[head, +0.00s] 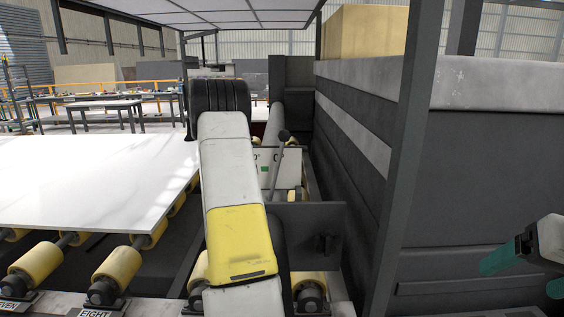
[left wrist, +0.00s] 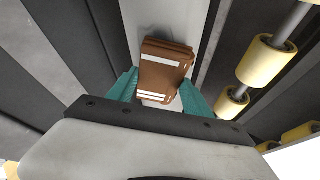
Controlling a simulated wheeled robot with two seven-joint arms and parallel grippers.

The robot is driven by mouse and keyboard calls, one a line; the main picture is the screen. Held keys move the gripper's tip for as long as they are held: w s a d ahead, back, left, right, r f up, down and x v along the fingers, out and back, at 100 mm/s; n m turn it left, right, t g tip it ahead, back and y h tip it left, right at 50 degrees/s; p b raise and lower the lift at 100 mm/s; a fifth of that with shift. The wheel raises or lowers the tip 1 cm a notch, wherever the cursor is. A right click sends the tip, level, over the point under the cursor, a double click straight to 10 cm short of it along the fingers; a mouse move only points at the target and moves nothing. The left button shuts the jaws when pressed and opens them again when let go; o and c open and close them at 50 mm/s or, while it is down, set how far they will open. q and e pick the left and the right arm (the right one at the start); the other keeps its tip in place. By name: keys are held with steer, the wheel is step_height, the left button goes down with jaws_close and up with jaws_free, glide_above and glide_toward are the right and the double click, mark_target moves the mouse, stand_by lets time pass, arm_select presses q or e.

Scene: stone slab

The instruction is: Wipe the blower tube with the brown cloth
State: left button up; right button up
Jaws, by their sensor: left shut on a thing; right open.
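The brown cloth (left wrist: 166,72), folded and with white stripes, is between the teal fingers of my left gripper (left wrist: 160,84) in the left wrist view. The gripper is shut on it. A pale grey surface lies behind the cloth; I cannot tell whether they touch. In the head view my left arm hides the left gripper and the cloth. A grey cylinder (head: 275,122), which looks like the blower tube, shows behind that arm and is partly hidden. My right gripper (head: 525,272), with teal fingers, is open and empty at the lower right, far from the cylinder.
A white slab (head: 90,180) lies on yellow rollers (head: 118,264) at left. A lever with a dark knob (head: 283,136) stands close to my left arm. A dark post (head: 405,150) and a long dark wall (head: 480,170) fill the right side.

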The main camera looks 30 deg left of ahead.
arm_select(q)
steer(key=shift+s+d+f, duration=0.1)
steer(key=shift+s+d, duration=0.4)
steer(key=shift+s, duration=0.25)
steer(key=shift+s+d+f, duration=0.1)
steer(key=shift+s+d, duration=0.35)
steer(key=shift+s, duration=0.3)
steer(key=shift+s+d+r, duration=0.1)
steer(key=shift+s+d, duration=0.3)
steer(key=shift+s, duration=0.35)
steer(key=shift+s+d+r, duration=0.1)
steer(key=shift+s+d, duration=0.25)
steer(key=shift+s, duration=0.4)
